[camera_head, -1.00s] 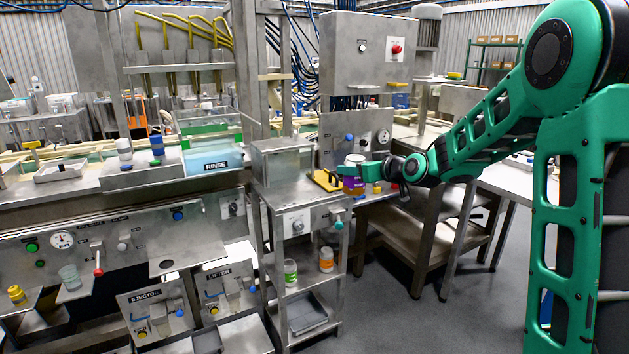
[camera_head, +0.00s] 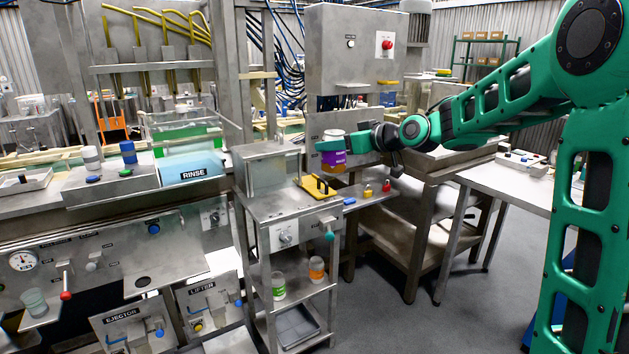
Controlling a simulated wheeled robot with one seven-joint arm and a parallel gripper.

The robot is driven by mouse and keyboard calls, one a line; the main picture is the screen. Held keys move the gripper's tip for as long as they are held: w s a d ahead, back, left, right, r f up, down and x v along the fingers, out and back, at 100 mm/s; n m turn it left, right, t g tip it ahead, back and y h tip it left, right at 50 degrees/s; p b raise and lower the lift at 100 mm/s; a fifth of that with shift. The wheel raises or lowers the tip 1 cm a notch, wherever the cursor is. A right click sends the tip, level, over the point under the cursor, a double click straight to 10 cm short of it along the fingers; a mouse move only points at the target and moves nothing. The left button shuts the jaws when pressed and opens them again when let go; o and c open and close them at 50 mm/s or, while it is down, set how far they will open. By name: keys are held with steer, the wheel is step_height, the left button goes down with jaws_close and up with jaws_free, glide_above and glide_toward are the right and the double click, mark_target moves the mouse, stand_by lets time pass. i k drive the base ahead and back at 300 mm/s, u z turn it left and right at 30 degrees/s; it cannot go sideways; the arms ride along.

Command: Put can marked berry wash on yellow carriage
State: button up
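A can with a pale top and a purple label (camera_head: 334,160) is held in my gripper (camera_head: 334,145), whose green finger crosses its upper part. The can looks upright, and its lettering is too small to read. The can is in the air, up and to the right of the yellow carriage (camera_head: 316,187). The yellow carriage lies at the right side of the steel stand's top, with a dark handle-like part on it. The far finger of my gripper is hidden behind the can.
A clear-walled box (camera_head: 270,170) stands on the steel stand left of the carriage. Green and orange labelled containers (camera_head: 316,269) stand on the lower shelf. A grey control box (camera_head: 355,45) rises behind.

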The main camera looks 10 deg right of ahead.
mark_target(307, 180)
steer(key=i, duration=1.25)
steer(key=u, duration=0.1)
